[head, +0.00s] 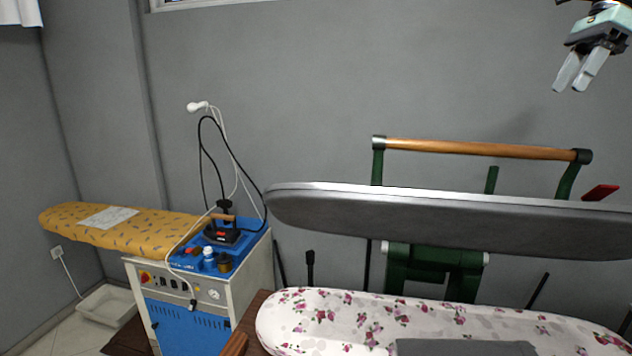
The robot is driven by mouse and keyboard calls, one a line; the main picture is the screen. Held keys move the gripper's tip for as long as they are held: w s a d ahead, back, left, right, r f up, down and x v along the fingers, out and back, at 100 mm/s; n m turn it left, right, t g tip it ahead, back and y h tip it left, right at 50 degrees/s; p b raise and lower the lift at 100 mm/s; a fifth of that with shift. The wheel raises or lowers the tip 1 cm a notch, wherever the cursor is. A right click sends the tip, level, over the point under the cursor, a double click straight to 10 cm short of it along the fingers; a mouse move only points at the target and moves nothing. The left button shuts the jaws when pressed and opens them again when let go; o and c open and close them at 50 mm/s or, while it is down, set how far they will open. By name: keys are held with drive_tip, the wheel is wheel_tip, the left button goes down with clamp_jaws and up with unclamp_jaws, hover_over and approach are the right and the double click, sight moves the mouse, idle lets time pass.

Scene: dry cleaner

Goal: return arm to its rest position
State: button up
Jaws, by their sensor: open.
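My gripper (578,72) hangs at the top right of the head view, high in front of the grey wall. Its two light grey fingers point down and to the left with a gap between them. It is open, and nothing shows between the fingers. The rest of my arm is cut off by the top right edge of the picture.
Below my gripper stands a press with a wooden handle bar (480,149) and a long grey upper plate (440,215). A floral padded board (340,310) lies beneath it. A blue-and-white steam unit (190,325) with an iron (222,234) stands left, beside a yellow board (150,232).

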drive_tip(key=a+f+n+g+b, duration=0.1)
drive_tip(key=a+f+n+b, duration=0.65)
drive_tip(key=a+f, duration=0.85)
drive_tip(key=s+a+f+n+h+b, duration=0.1)
drive_tip(key=s+a+f+n+b, duration=0.15)
drive_tip(key=a+f, duration=0.35)
drive_tip(key=s+a+f+n+h+b, duration=0.1)
drive_tip(key=s+a+f+n+b, duration=0.15)
drive_tip(key=a+f+n, duration=0.35)
drive_tip(key=s+a+f+n+b, duration=0.45)
drive_tip(key=s+a+f, duration=0.25)
drive_tip(key=s+f, duration=0.45)
drive_tip(key=s+d+f+n+h+b, duration=0.1)
drive_tip(key=s+f+n+b, duration=0.3)
drive_tip(key=s+f+n, duration=0.4)
drive_tip(key=s+f+h, duration=0.1)
drive_tip(key=s+f, duration=0.5)
drive_tip(key=f, duration=0.1)
drive_tip(key=shift+s+d+f+n+t, duration=0.15)
drive_tip(key=shift+s+d+n+t, duration=0.1)
drive_tip(key=shift+d+n+t, duration=0.1)
